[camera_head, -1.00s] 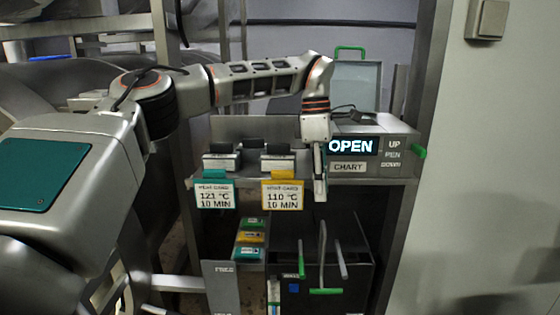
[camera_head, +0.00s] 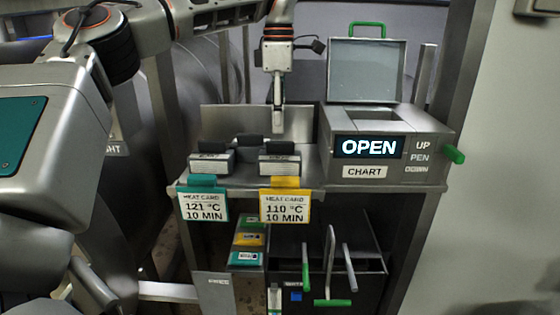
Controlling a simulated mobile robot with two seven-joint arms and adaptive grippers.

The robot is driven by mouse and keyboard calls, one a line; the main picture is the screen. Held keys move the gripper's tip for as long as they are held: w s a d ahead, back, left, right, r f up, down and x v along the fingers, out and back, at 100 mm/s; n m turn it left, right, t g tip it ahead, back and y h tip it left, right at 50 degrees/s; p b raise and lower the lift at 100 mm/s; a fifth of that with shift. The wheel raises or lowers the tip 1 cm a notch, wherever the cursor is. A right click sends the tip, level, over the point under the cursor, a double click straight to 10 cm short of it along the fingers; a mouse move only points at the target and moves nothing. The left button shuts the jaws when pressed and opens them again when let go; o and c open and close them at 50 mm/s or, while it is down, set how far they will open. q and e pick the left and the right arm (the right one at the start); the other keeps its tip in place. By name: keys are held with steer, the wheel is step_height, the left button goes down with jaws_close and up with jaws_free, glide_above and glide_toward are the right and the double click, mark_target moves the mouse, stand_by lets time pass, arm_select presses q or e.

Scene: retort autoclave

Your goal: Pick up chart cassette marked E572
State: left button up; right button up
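Two grey blocks with black handles stand on the shelf, a left one (camera_head: 211,163) and a right one (camera_head: 280,161). Their small labels are too small to read, so I cannot tell which, if either, is marked E572. My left gripper (camera_head: 277,128) points down above the back of the shelf, behind the right block and left of the chart recorder (camera_head: 390,172). It looks narrow and edge-on, so its opening is unclear. I see nothing held in it. The recorder reads OPEN, with its lid (camera_head: 364,72) raised. My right gripper is not in view.
A teal heat card (camera_head: 204,206) and a yellow-topped heat card (camera_head: 285,207) hang at the shelf's front edge. Below are several coloured pieces (camera_head: 249,239) and a dark bin (camera_head: 345,262) with green-ended handles. A green-tipped lever (camera_head: 454,155) sticks out of the recorder's right side.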

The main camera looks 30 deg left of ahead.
mark_target(280, 142)
arm_select(q)
step_height(280, 142, down, 6)
steer(key=shift+w+d+r, duration=0.1)
steer(key=shift+d+r, duration=0.05)
steer(key=shift+r, duration=0.05)
jaws_close()
